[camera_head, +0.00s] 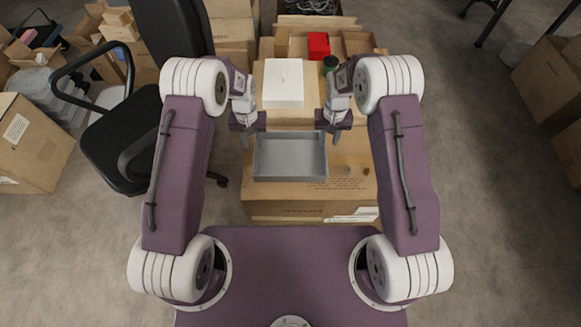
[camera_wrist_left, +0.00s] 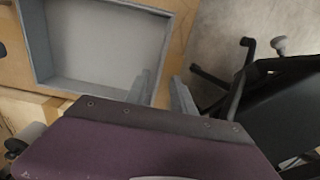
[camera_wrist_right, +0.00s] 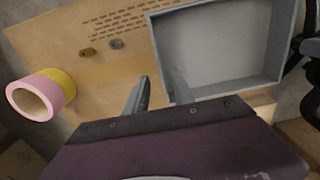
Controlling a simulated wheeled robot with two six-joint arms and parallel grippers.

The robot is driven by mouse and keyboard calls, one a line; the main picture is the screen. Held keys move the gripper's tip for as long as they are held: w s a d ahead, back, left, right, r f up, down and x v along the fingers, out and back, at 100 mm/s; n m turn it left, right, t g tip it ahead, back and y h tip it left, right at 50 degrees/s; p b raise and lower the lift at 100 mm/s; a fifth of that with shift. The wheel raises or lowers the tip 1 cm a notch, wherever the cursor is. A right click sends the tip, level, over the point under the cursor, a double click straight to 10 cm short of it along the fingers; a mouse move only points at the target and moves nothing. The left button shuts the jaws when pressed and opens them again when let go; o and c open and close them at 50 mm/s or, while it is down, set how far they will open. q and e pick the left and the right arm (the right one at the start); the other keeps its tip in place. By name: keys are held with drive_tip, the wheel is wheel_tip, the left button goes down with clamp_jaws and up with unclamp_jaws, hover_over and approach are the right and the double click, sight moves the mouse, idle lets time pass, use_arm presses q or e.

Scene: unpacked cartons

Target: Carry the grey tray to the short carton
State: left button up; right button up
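The grey tray (camera_head: 290,178) is shallow, rectangular and empty. It lies flat on a brown carton (camera_head: 285,208) in front of my base. My left gripper (camera_head: 247,136) is at the tray's left end; in the left wrist view its open fingers (camera_wrist_left: 162,95) stand either side of the tray's wall (camera_wrist_left: 160,65). My right gripper (camera_head: 333,133) is at the right end; in the right wrist view its open fingers (camera_wrist_right: 158,92) also stand either side of the wall (camera_wrist_right: 157,55). I cannot tell for sure which carton is the short one.
Behind the tray, a white box (camera_head: 283,82) lies on another carton, with a red box (camera_head: 318,45) further back. Pink and yellow tape rolls (camera_wrist_right: 40,95) show in the right wrist view. An office chair (camera_head: 125,140) stands at left. Floor at right (camera_head: 490,190) is clear.

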sight(256, 154)
use_arm(q)
drive_tip(key=shift+w, duration=0.1)
use_arm(e)
drive_tip(key=shift+w+f, duration=0.1)
